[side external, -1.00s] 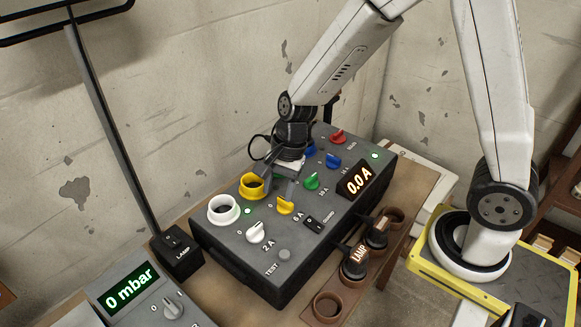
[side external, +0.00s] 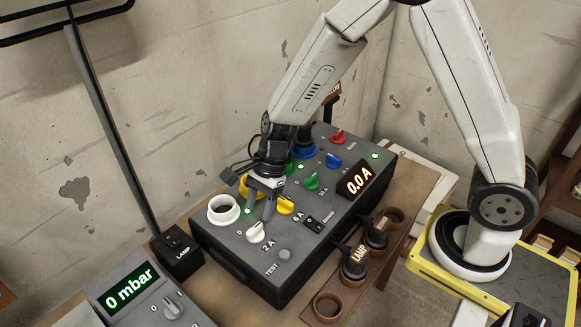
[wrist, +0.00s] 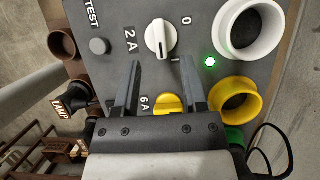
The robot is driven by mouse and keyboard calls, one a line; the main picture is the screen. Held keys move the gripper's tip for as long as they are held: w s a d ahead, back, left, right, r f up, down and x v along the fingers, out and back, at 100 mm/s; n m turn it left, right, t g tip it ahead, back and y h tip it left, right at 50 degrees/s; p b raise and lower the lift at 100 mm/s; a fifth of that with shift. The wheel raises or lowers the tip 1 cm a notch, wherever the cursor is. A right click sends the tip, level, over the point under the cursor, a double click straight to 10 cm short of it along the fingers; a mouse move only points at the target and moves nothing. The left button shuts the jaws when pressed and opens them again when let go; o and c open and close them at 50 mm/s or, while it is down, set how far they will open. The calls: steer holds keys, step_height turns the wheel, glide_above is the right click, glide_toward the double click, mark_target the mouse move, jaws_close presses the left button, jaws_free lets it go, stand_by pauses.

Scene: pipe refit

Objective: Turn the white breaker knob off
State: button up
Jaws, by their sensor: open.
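The white breaker knob (side external: 256,232) sits on the dark grey breaker box (side external: 240,262), near its front left end, below the white socket ring (side external: 223,210). It also shows in the wrist view (wrist: 161,39), between the marks 2 A and 0, with its ridge lying nearer the 2 A and 0 axis's crossways direction. My gripper (side external: 258,214) is open and empty, just above and behind the white knob. In the wrist view my gripper's fingers (wrist: 160,75) point towards the knob from below, spread apart. The fingers appear clear of the knob.
The yellow knob (side external: 285,205) is close beside my fingers. The yellow socket (wrist: 237,97) is right of them in the wrist view. A green light (wrist: 210,62) is lit near the white socket. The display (side external: 358,181) reads 0.0 A. A TEST button (side external: 285,255) is nearby.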

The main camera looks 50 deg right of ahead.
mark_target(254, 228)
steer(key=shift+x, duration=2.5)
jaws_close()
